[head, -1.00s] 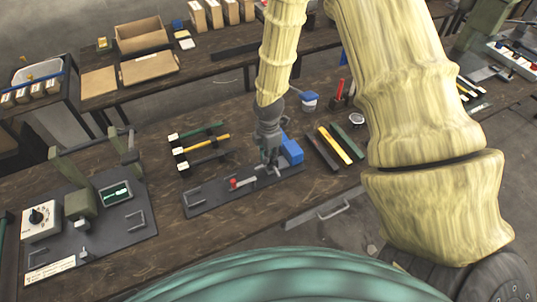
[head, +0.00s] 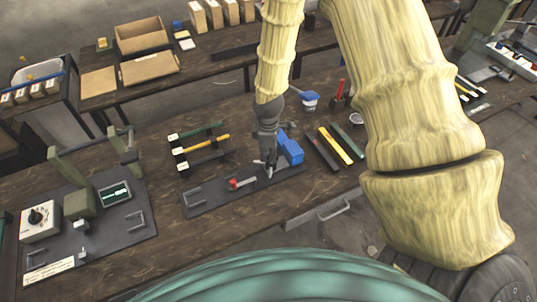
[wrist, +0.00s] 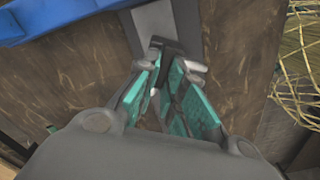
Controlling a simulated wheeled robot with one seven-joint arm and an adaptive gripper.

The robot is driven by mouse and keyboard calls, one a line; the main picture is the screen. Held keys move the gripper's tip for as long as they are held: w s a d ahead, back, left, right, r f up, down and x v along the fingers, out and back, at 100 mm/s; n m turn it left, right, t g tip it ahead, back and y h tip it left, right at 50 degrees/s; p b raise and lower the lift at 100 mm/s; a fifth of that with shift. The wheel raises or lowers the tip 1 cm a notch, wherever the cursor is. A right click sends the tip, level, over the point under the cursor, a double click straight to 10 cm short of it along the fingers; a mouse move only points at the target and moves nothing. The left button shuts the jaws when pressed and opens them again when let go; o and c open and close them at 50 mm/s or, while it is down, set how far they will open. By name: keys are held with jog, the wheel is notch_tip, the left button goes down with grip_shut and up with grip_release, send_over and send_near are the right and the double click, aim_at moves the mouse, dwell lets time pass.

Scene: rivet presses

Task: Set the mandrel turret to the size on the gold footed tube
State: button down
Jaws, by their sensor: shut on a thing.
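My gripper (head: 268,172) is low over the right part of a dark grey base plate (head: 225,200) in the head view. In the wrist view its teal-padded fingers (wrist: 170,100) are closed around a small dark grey piece (wrist: 164,50), which I cannot identify for sure. A yellow-gold tube (head: 208,143) with a pale tag lies in a rack between a green and a black one; its size cannot be read. A white box with a black round knob (head: 37,217) stands at the far left; I cannot tell whether it is the mandrel turret.
A blue block (head: 290,148) stands right beside my gripper. A red-knobbed lever (head: 235,184) lies on the plate to its left. Black, yellow and green bars (head: 335,144) lie to the right. A green press (head: 80,205) stands at left. Bare wood lies between the plates.

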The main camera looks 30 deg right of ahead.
jog(key=m, duration=0.5)
jog(key=shift+w+d+m, duration=0.2)
jog(key=shift+w+m, duration=0.05)
jog(key=shift+m, duration=0.05)
jog(key=m, duration=0.5)
jog(key=shift+w+d+r+m+b, duration=0.1)
jog(key=shift+d+m+b, duration=0.2)
jog(key=shift+m+b, duration=0.1)
jog(key=c, duration=1.5)
grip_release()
jog(key=shift+r, duration=5.95)
